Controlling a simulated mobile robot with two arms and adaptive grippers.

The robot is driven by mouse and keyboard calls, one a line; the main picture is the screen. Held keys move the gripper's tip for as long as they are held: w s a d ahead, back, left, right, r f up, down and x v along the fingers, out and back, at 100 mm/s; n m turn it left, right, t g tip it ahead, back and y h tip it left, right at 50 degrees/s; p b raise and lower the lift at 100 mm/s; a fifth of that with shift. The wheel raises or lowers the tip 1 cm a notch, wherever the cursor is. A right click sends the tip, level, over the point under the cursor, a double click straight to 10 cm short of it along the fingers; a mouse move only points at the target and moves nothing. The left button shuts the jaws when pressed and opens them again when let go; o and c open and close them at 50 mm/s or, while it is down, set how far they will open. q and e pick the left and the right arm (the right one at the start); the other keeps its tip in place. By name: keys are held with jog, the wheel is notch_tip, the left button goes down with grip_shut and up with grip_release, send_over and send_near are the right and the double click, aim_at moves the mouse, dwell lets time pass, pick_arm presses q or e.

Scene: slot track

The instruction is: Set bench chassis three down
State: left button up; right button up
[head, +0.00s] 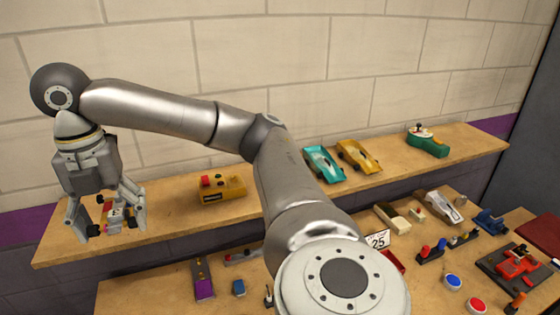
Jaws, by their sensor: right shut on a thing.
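My right gripper (106,217) is at the far left of the head view, fingers pointing down. It is shut on a small slot-car chassis (117,217) with pale, pink and red parts and dark wheels. The fingers partly hide the chassis. It appears over the left end of the raised wooden shelf (160,228), and I cannot tell whether it touches the wood. My left gripper is not in view.
A yellow box with a red top (222,190) stands on the shelf to the right of the gripper. Teal (322,164) and yellow (358,157) car bodies and a green controller (427,144) are farther right. The lower bench (330,265) holds a purple-ended strip (202,280) and several small parts.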

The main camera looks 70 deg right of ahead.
aim_at(124, 205)
jog(key=w+d+f, duration=0.1)
jog(key=w+d, duration=0.1)
jog(key=w+d+f, duration=0.2)
jog(key=d, duration=0.1)
jog(key=w+d+f, duration=0.1)
jog(key=w+d, duration=0.1)
jog(key=shift+d+f, duration=0.15)
jog(key=shift+f, duration=0.15)
jog(key=w+d+f, duration=0.1)
jog(key=w+d+f+p, duration=0.1)
jog(key=f, duration=0.1)
jog(key=shift+w+d+f+p, duration=0.1)
jog(key=shift+d+f+p, duration=0.1)
jog(key=shift+f+p, duration=0.1)
jog(key=shift+w+d+f, duration=0.2)
jog(key=shift+d+f, duration=0.05)
jog(key=shift+f, duration=0.25)
jog(key=f+p, duration=0.2)
jog(key=f, duration=0.1)
jog(key=shift+w+d+p, duration=0.2)
jog(key=shift+p, duration=0.1)
jog(key=shift+f, duration=0.4)
jog(key=shift+f, duration=0.1)
